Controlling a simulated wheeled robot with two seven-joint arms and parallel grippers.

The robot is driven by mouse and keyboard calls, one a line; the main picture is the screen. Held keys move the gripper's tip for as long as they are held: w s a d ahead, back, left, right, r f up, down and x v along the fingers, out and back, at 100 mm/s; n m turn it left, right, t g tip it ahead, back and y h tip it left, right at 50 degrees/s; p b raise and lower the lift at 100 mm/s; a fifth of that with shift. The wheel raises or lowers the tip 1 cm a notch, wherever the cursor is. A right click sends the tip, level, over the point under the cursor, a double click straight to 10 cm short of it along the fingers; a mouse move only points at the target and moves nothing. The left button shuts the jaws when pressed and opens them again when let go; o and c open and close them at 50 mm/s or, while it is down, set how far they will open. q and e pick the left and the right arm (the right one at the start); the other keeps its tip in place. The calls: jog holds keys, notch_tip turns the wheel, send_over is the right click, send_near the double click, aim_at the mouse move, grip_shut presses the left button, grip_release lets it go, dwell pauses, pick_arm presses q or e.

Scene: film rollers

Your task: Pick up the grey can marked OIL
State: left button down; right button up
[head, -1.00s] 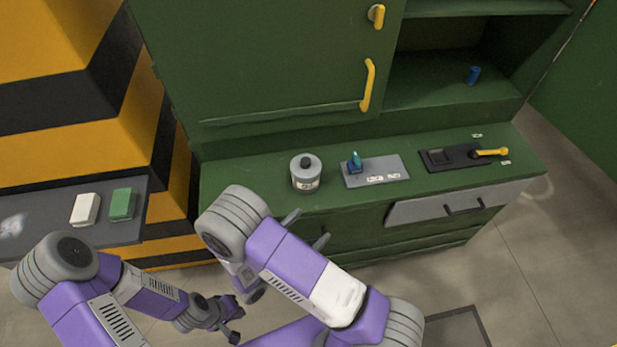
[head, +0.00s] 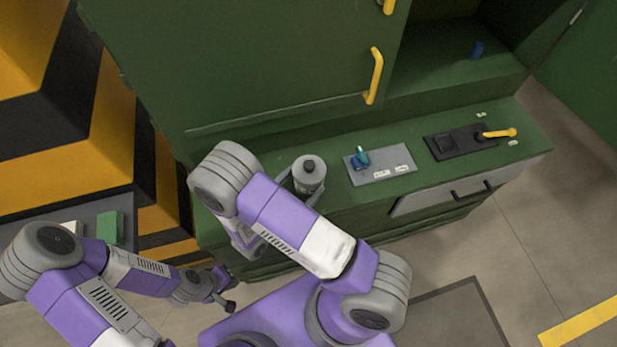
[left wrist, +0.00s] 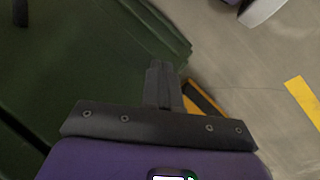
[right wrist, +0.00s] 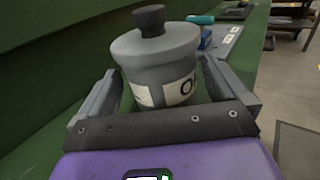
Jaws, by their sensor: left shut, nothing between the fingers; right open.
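The grey can (head: 310,176) with a dark cap stands upright on the green counter. In the right wrist view the can (right wrist: 158,55) shows a white label, where only part of the lettering is visible. My right gripper (head: 302,184) is open, with one finger on each side of the can. The right wrist view shows this gripper (right wrist: 160,78) too; I cannot tell whether either finger touches the can. My left gripper (head: 224,296) is low, in front of the cabinet, away from the can. In the left wrist view its fingers (left wrist: 160,80) are together and empty.
Right of the can, a grey plate (head: 395,171) holds a blue and teal item (head: 360,157). Further right is a black panel with a yellow handle (head: 500,133). A green block (head: 107,226) lies on the side table at left. The cabinet door (head: 240,60) rises behind.

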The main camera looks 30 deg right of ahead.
aim_at(310, 176)
jog(key=x, duration=0.3)
jog(key=shift+d, duration=0.3)
jog(key=shift+w, duration=0.1)
jog(key=c, duration=0.8)
